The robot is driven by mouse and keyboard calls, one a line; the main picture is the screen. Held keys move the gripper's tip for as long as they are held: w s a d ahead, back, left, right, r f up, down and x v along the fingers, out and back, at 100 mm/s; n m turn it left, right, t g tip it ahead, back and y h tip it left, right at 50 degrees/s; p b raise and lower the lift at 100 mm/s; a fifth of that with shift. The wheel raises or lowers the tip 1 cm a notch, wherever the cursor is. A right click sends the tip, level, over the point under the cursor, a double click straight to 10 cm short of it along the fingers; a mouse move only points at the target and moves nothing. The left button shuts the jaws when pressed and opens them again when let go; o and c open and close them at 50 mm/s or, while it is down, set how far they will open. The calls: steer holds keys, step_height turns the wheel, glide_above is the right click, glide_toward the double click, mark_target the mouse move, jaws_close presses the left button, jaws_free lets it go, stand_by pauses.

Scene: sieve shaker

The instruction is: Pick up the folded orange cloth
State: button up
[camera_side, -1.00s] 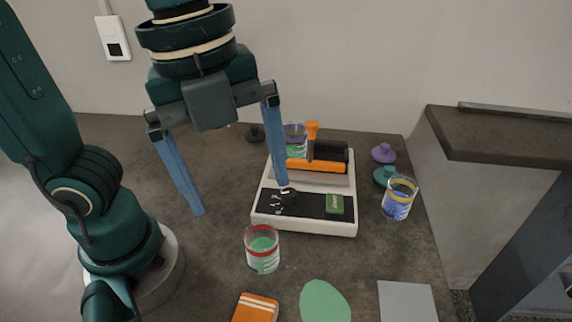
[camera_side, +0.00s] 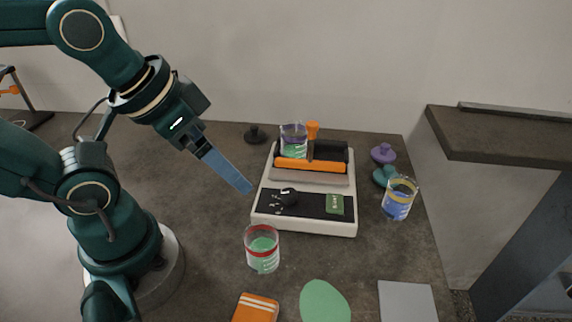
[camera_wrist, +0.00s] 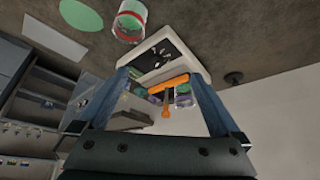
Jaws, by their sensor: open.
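The folded orange cloth (camera_side: 256,308) with pale stripes lies on the table at the bottom edge of the side view, partly cut off by the frame. It does not show in the wrist view. My gripper (camera_side: 248,190) is in the air left of the shaker, well behind and above the cloth. In the side view its fingers line up so that they look like one. In the wrist view the two blue fingers of my gripper (camera_wrist: 174,95) stand wide apart with nothing held between them.
The white sieve shaker (camera_side: 303,228) stands mid-table, holding a jar (camera_side: 293,141) behind its orange bar. A red-banded jar (camera_side: 262,250) stands between shaker and cloth. A green pad (camera_side: 325,302) and a grey plate (camera_side: 407,301) lie right of the cloth. A yellow-banded jar (camera_side: 399,198) stands right.

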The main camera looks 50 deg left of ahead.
stand_by(0.4)
steer(key=n+g, duration=0.6)
steer(key=n, duration=0.2)
glide_above(257, 301)
step_height(257, 301, down, 10)
steer(key=shift+w+f, duration=0.1)
steer(key=shift+w, duration=0.05)
steer(key=shift+s+d+f, duration=0.1)
steer(key=shift+s+f, duration=0.05)
steer(key=shift+s, duration=0.05)
steer(key=shift+f, duration=2.4)
steer(key=shift+c, duration=0.3)
